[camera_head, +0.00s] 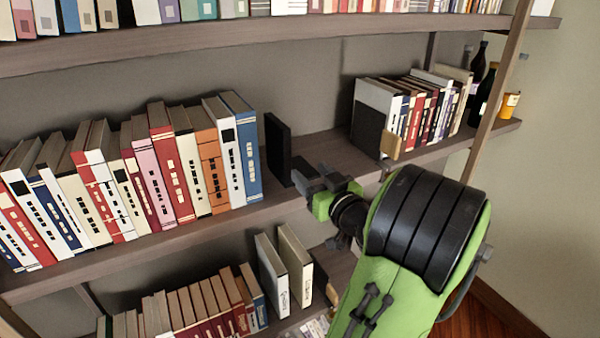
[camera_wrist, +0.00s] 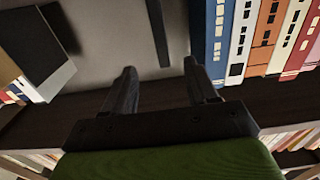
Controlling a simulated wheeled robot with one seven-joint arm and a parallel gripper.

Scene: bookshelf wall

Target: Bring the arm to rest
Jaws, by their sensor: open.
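My gripper (camera_head: 312,179) is at the front edge of the middle shelf, in the gap between two groups of books. In the wrist view my gripper (camera_wrist: 160,85) shows two dark fingers spread apart with nothing between them. My green and black arm reaches up to it from the lower right. A black bookend (camera_head: 278,148) stands upright on the shelf just beyond the fingers, at the right of the left book row. I cannot tell whether a finger touches it.
More books (camera_head: 420,110) stand at the right beside a dark bookend (camera_head: 367,130). Bottles (camera_head: 487,95) stand at the far right. The shelf (camera_head: 325,148) is bare between the groups.

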